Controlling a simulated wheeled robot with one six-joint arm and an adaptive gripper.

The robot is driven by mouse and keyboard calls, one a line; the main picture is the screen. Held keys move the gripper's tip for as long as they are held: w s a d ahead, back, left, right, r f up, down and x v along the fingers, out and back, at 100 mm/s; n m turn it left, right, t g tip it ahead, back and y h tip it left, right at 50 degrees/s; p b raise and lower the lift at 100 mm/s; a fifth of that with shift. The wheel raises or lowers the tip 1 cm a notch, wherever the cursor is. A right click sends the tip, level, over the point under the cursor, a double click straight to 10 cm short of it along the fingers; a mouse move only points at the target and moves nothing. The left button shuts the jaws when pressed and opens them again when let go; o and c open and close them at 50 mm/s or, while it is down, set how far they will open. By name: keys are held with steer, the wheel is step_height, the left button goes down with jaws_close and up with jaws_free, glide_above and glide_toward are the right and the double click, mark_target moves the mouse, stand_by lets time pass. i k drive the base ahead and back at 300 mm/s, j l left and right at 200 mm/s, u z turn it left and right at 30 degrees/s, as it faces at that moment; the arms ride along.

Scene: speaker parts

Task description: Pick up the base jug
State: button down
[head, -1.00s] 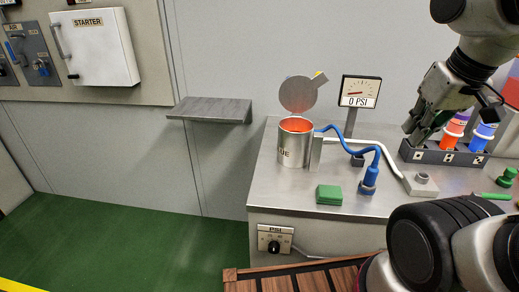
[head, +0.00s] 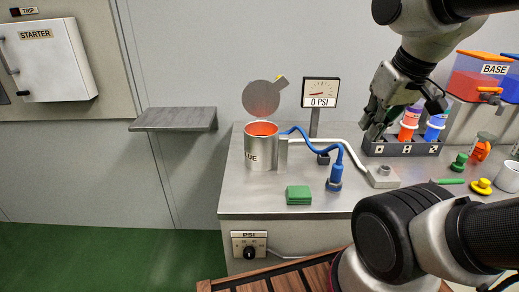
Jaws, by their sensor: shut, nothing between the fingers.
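No jug marked as the base jug is clear to me. A red container labelled BASE (head: 478,84), with an orange lid and a spigot, stands at the back right. A white cup-like vessel (head: 508,177) is partly cut off at the right edge; I cannot tell whether either is the jug. My gripper (head: 374,126) is shut and empty, pointing down by the left end of the dark numbered rack (head: 402,149). It is left of the BASE container and apart from it.
The rack holds orange and blue bottles (head: 408,124). An open metal can (head: 262,148), a blue hose pump (head: 335,176), a green block (head: 299,195) and a gauge (head: 320,92) stand on the steel bench (head: 245,200). My arm hides the bench's front right.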

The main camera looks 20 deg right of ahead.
mark_target(484, 142)
steer(key=l+z, duration=0.1)
steer(key=z, duration=1.7)
